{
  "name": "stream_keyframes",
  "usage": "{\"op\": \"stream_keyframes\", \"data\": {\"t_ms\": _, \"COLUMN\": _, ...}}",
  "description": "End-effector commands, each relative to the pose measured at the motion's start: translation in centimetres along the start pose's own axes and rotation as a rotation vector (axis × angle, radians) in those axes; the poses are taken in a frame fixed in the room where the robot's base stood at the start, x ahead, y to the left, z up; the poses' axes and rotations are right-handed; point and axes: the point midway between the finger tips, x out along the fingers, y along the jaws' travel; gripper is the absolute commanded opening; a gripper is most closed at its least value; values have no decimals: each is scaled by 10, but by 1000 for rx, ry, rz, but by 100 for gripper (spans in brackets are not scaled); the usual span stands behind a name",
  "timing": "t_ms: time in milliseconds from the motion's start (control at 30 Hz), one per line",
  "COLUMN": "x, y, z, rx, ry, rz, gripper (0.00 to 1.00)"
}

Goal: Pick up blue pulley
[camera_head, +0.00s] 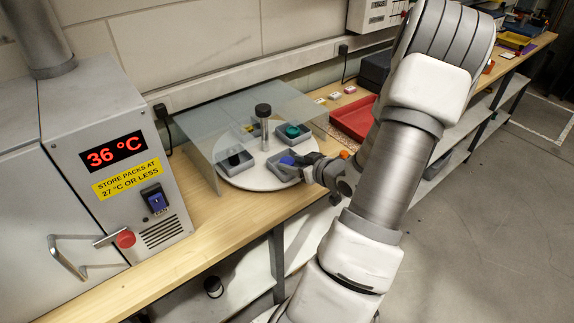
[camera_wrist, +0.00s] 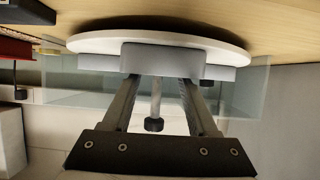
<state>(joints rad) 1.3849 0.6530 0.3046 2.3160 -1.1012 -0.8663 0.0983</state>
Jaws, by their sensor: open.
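The blue pulley (camera_head: 287,160) sits in a grey bin (camera_head: 282,174) at the front of a round white turntable (camera_head: 240,180). My gripper (camera_head: 300,164) reaches in from the right, at that bin and close to the pulley. In the wrist view my gripper (camera_wrist: 158,83) is open, its two fingers spread in front of a grey bin (camera_wrist: 150,57) under the turntable edge (camera_wrist: 210,42). The wrist view appears upside down. The blue pulley is not visible there, and nothing shows between the fingers except the post behind.
Other bins hold a teal pulley (camera_head: 292,131) and a dark item (camera_head: 234,160). A central post (camera_head: 264,125) stands on the turntable. A clear guard (camera_head: 215,120) covers its back. A red tray (camera_head: 352,120) lies right. A grey cabinet (camera_head: 100,160) stands left.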

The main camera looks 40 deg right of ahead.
Motion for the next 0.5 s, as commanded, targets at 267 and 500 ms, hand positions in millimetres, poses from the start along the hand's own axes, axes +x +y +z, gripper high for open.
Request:
{"op": "stream_keyframes", "data": {"t_ms": 267, "x": 16, "y": 0, "z": 0, "rx": -1, "ry": 0, "rz": 0, "gripper": 59}}
{"op": "stream_keyframes", "data": {"t_ms": 500, "x": 15, "y": 0, "z": 0, "rx": -1, "ry": 0, "rz": 0, "gripper": 36}}
